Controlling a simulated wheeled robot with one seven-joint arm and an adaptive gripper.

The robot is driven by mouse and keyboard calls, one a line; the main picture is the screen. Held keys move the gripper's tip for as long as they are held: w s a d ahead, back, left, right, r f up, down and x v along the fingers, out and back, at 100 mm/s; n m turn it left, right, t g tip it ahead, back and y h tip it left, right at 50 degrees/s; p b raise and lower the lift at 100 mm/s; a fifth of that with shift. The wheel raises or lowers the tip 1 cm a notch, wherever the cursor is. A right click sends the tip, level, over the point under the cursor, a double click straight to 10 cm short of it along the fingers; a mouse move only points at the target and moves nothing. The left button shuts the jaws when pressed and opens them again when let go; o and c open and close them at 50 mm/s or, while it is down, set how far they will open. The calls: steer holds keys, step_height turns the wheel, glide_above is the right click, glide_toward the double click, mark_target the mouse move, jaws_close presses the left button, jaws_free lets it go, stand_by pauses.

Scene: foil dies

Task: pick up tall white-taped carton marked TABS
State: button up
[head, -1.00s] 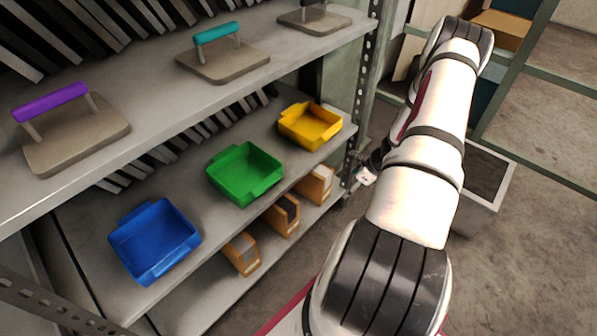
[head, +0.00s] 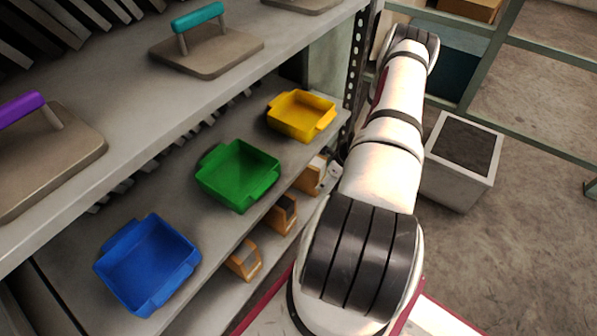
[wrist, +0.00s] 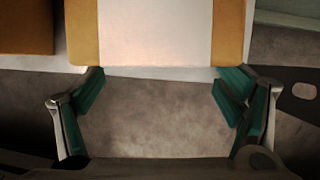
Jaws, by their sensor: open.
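In the wrist view, a yellow-brown carton with a broad white tape band (wrist: 155,32) fills the top middle. Its near edge lies just past my gripper (wrist: 160,88), whose green-padded fingers are spread wide, one toward each side of the carton. Nothing is between the fingers but grey surface. In the head view, a carton (head: 309,179) at the right end of the lower shelf is beside my arm's end, and appears to be the same one. My gripper is mostly hidden there behind my arm. I cannot read any TABS marking.
Another carton (wrist: 25,27) stands left of the taped one in the wrist view. Two more cartons, one at the middle (head: 283,213) and one nearer (head: 243,259), share the lower shelf. Blue (head: 148,265), green (head: 238,175) and yellow (head: 301,115) bins sit on the shelf above. A perforated post (head: 357,60) is close by.

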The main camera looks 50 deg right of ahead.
steer(key=shift+s+b+x, duration=0.15)
steer(key=shift+b+x, duration=0.6)
steer(key=shift+x, duration=0.8)
steer(key=shift+s+b+x, duration=0.15)
steer(key=shift+b+x, duration=0.6)
steer(key=shift+x, duration=0.75)
steer(key=shift+a, duration=0.1)
steer(key=shift+f, duration=0.1)
steer(key=c, duration=1.8)
